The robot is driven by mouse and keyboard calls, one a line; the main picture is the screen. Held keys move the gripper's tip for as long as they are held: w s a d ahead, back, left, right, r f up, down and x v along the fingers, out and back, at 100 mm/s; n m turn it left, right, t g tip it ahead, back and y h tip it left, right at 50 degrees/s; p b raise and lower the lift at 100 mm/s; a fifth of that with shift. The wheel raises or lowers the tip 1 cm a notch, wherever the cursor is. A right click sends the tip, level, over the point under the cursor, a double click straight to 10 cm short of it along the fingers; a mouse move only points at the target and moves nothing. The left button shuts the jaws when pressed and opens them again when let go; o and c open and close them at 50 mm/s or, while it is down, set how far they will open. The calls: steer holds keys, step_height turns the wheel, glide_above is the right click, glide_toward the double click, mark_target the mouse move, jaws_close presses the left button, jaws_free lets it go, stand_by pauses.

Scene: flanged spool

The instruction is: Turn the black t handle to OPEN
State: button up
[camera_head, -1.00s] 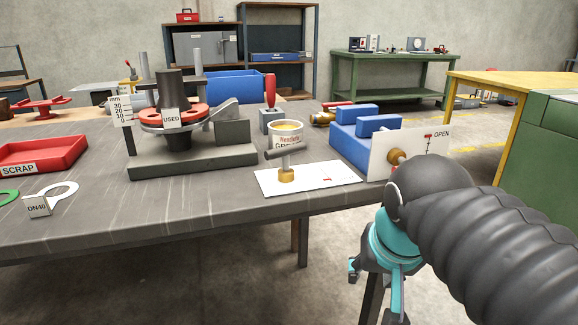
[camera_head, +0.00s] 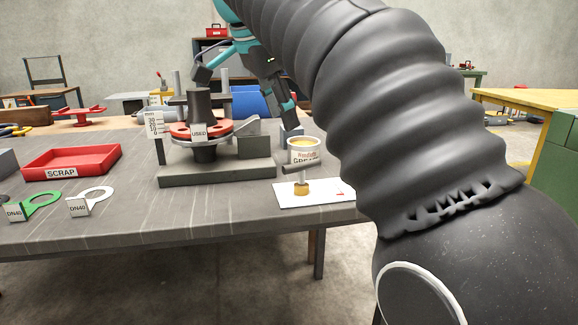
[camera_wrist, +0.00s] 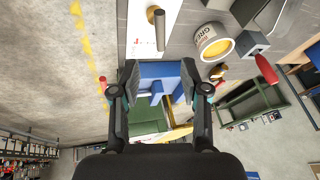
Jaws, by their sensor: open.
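A black T handle (camera_head: 299,169) stands on a brass stem on a flat white card (camera_head: 325,196) near the table's front edge. Its bar lies roughly left to right in the head view. The card has a small red mark at its right, with text too small to read. In the wrist view the black bar (camera_wrist: 160,32) is beyond and above my fingertips, with the white card (camera_wrist: 138,38) beside it. My gripper (camera_head: 243,97) is open and empty, raised above the table near the flange fixture. It also shows in the wrist view (camera_wrist: 158,80), apart from the handle.
A grease tin (camera_head: 303,152) stands close behind the handle. The spool fixture (camera_head: 215,173) is left of it, with a red scrap tray (camera_head: 72,161) farther left. My arm hides the table's right side.

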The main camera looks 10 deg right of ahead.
mark_target(300, 164)
steer(key=x, duration=1.3)
steer(key=shift+w+f, duration=0.1)
steer(key=shift+f, duration=0.15)
steer(key=shift+c, duration=0.2)
jaws_close()
steer(key=shift+d, duration=0.3)
steer(key=shift+a, duration=0.15)
